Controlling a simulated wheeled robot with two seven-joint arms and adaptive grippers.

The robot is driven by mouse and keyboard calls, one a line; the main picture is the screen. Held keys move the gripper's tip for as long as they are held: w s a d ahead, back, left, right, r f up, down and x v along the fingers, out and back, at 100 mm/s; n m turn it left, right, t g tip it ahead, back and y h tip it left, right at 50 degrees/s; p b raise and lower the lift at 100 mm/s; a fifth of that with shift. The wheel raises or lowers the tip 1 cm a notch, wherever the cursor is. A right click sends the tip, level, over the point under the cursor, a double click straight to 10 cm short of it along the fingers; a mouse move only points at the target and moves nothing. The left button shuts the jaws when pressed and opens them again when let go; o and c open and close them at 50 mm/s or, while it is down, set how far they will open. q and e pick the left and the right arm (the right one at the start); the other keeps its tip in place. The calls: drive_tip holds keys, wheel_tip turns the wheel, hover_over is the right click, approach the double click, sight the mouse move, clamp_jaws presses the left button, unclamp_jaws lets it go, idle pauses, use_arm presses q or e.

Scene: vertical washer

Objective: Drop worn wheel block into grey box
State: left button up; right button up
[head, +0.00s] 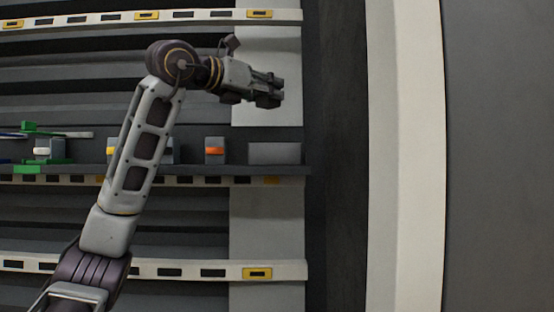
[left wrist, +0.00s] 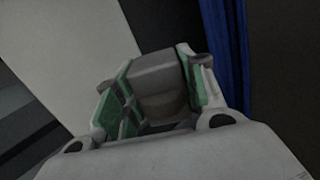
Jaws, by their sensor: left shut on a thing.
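My left gripper (head: 268,92) is raised above the right end of the middle shelf and points right. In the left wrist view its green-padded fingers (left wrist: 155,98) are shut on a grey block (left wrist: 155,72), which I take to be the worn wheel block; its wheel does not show. In the head view the held block is hard to tell from the dark fingers. The grey box (head: 275,153) stands on the shelf below the gripper, apart from it. Its inside is not visible. My right gripper is not in view.
On the middle shelf (head: 200,171) stand a grey block with an orange part (head: 214,150) and one with a white part (head: 42,150) near green pieces. My left arm hides part of the shelf. A dark panel and pale post (head: 405,150) stand at right.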

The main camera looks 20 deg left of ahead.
sight(267, 107)
use_arm(q)
drive_tip(key=shift+s, duration=0.1)
drive_tip(key=shift+w+f, duration=0.3)
drive_tip(key=shift+s+f, duration=0.1)
drive_tip(key=shift+f, duration=1.8)
drive_tip(key=shift+f+b, duration=0.85)
drive_tip(key=shift+b, duration=0.2)
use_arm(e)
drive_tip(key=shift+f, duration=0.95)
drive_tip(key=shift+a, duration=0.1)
use_arm(q)
drive_tip(key=o, duration=1.1)
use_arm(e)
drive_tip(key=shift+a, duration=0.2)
